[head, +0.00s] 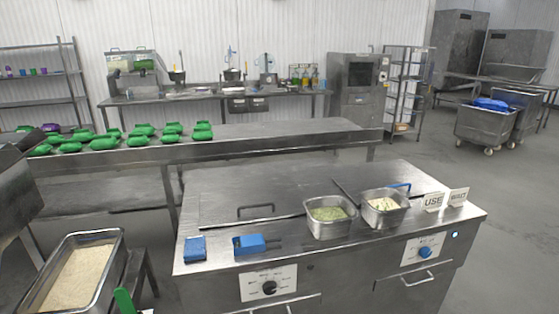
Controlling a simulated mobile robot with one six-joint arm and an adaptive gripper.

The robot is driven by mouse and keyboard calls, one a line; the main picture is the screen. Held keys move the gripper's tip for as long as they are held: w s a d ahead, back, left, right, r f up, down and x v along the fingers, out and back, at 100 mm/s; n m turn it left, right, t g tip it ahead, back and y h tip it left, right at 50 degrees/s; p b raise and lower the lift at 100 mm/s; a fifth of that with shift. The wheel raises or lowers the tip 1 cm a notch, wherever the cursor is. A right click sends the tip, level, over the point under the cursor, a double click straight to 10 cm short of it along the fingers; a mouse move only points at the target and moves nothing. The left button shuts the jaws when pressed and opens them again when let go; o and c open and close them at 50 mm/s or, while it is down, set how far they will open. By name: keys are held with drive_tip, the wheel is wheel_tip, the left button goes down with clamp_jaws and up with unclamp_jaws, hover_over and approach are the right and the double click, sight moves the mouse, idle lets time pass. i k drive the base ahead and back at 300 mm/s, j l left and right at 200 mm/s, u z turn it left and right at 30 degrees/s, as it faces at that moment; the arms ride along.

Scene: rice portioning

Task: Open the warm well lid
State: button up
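A steel counter unit (340,268) stands in front of me with two flat lids in its top. The left lid (225,190) has a dark bar handle (256,207) and lies flat, shut. The right lid (405,172) has a blue handle (400,186), partly hidden behind a steel pan, and also looks shut. A black knob (269,287) is on the left front panel and a blue knob (424,253) on the right one. The labels are too small to tell which lid is the warm well's. My gripper is not in view.
Two steel pans, one with greenish food (329,229) and one with pale food (385,219), stand at the front edge. Two blue items (195,249) (255,244) lie front left. USE (433,203) and WAIT (459,197) signs stand right. A rice pan (113,242) stands left.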

sight(233, 207)
drive_tip(key=i+j, duration=0.2)
drive_tip(key=i, duration=0.2)
drive_tip(key=i+j, duration=0.15)
drive_tip(key=i, duration=0.25)
drive_tip(key=i+j, duration=0.2)
drive_tip(key=i, duration=0.2)
